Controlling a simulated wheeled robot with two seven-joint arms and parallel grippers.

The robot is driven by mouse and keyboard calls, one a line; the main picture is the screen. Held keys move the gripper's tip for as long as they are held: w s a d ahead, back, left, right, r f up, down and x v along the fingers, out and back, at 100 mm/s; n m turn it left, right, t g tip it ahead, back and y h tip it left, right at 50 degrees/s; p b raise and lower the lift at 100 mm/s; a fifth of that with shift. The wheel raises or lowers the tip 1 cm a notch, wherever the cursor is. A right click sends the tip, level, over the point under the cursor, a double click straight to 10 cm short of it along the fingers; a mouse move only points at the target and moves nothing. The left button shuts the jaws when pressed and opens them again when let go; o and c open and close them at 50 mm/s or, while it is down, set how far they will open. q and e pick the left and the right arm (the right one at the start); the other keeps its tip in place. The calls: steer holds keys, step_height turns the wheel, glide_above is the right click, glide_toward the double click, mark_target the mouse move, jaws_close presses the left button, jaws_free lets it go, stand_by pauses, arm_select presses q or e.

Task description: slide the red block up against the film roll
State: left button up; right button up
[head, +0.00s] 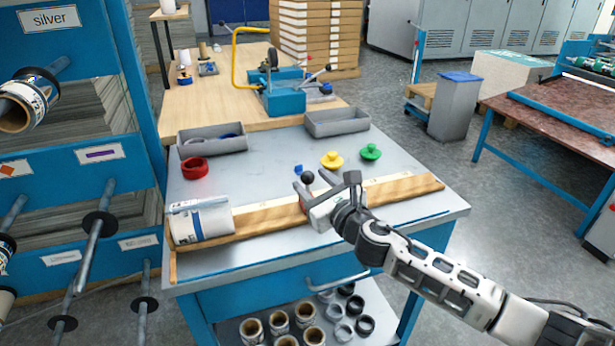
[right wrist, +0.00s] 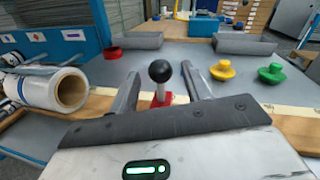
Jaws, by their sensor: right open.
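The film roll (head: 203,222) lies at the left end of a wooden rail (head: 265,218) on the grey workbench; it also shows in the right wrist view (right wrist: 45,88). The red block (right wrist: 160,101), topped by a black ball knob (right wrist: 160,71), stands at the rail to the right of the roll, with a gap between them. In the head view the knob shows (head: 308,178), while the block is mostly hidden by my gripper. My right gripper (head: 313,185) is open, its fingers on either side of the knob and block. I cannot tell whether they touch. My left gripper is out of view.
A red ring (head: 195,168), yellow knobbed piece (head: 332,160) and green knobbed piece (head: 371,152) sit behind the rail. Two grey trays (head: 212,140) (head: 337,122) stand at the bench's back edge. A blue rack (head: 85,130) rises at left. The rail between roll and gripper looks clear.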

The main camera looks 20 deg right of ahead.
steer(key=shift+w+a, duration=0.15)
steer(key=shift+w, duration=0.55)
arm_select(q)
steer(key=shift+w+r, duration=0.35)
arm_select(e)
steer(key=shift+w+a, duration=0.2)
steer(key=shift+w, duration=0.5)
